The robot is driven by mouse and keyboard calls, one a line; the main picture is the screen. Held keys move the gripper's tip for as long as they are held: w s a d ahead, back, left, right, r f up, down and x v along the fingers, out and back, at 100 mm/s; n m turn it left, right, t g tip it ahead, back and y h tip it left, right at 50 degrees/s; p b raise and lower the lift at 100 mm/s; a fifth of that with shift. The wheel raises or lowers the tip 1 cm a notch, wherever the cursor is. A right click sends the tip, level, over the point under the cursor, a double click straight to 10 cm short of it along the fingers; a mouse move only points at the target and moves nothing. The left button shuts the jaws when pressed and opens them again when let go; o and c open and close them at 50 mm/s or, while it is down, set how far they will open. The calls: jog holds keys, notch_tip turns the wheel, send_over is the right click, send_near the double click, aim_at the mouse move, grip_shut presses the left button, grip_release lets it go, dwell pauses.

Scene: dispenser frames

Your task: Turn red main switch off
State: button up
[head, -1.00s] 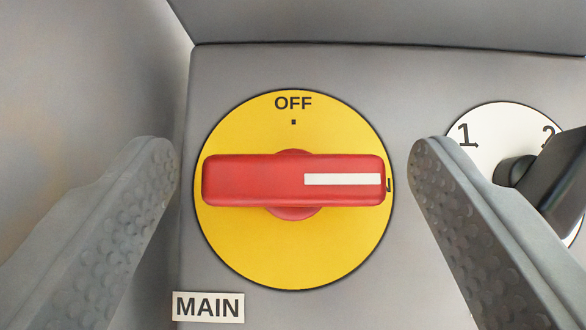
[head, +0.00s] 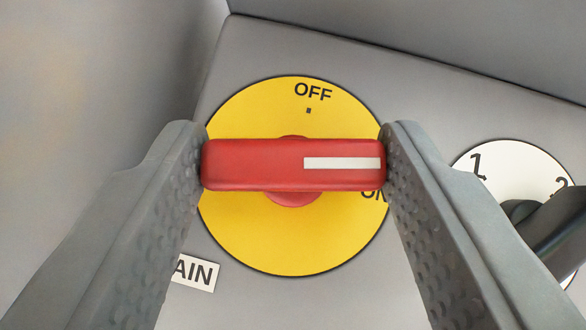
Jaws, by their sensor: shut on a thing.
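The red main switch handle (head: 250,165) is a bar across a round yellow plate (head: 290,245). My gripper (head: 294,160) is shut on the handle, one finger at each end. A white stripe on the handle points right in the picture. The OFF label (head: 313,92) and its dot are at the top of the plate. The ON label (head: 374,195) shows partly, just below the striped end, so the stripe sits a little off ON on the OFF side. The ends of the handle touch the finger pads.
A white dial (head: 500,165) marked 1 and 2 with a black knob (head: 550,235) is close to the right finger. A MAIN label (head: 194,272) is partly hidden by the left finger. Grey walls border the panel at the left and top.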

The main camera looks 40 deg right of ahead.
jog(key=n+y, duration=0.1)
jog(key=n, duration=0.1)
jog(key=n+t+y, duration=0.1)
jog(key=shift+s+d+n+t+y, duration=0.1)
jog(key=shift+d+n+t+y, duration=0.1)
jog(key=shift+n+t+y, duration=0.15)
jog(key=n+y, duration=0.1)
jog(key=n, duration=0.1)
jog(key=n+y, duration=0.1)
jog(key=shift+d+n+y, duration=0.2)
jog(key=shift+n+y, duration=0.15)
jog(key=n+y, duration=0.2)
jog(key=n, duration=0.1)
jog(key=shift+d+y, duration=0.15)
jog(key=shift+y, duration=0.15)
jog(key=n+y, duration=0.1)
jog(key=n, duration=0.1)
jog(key=n+g+y, duration=0.1)
jog(key=n+y, duration=0.1)
jog(key=shift+d+n+g, duration=0.15)
jog(key=shift+n+g, duration=0.1)
jog(key=shift+n, duration=0.05)
jog(key=o, duration=1)
jog(key=v, duration=1.7)
jog(key=shift+d+r, duration=0.15)
jog(key=shift+d, duration=0.1)
